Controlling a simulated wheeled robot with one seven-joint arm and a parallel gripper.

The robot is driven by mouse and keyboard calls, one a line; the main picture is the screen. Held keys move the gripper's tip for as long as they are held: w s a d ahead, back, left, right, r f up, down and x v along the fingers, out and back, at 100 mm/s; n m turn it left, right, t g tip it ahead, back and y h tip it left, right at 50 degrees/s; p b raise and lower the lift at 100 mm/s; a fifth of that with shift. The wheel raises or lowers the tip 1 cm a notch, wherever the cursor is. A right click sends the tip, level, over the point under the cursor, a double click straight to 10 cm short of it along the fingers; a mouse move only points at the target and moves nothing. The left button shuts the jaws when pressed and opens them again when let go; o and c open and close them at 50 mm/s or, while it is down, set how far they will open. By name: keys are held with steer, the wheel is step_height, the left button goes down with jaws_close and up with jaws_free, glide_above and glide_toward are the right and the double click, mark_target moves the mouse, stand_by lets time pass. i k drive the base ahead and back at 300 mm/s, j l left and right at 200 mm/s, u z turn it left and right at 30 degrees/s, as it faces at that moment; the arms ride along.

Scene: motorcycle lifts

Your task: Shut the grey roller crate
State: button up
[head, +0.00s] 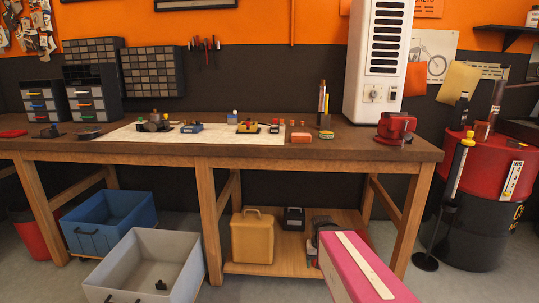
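The grey roller crate (172,246) stands on the floor at the lower left, in front of the workbench. Its top is open, with no lid over it, and I can see down into it. A small black object (161,285) shows inside the crate. A dark handle (113,298) is on its front wall, and the crate's lower part is cut off by the picture's bottom edge. My gripper is not in view.
A blue crate (91,238), also open, stands behind and left of the grey one. The workbench (345,150) with its wooden legs stands behind. A pink box-like thing (345,275) is at lower right. A red drum (490,180) stands far right.

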mark_target(130, 274)
steer(key=u, duration=2)
steer(key=i+l+z, duration=0.15)
steer(key=i, duration=0.2)
steer(key=i+l+z, duration=0.15)
steer(key=i, duration=0.15)
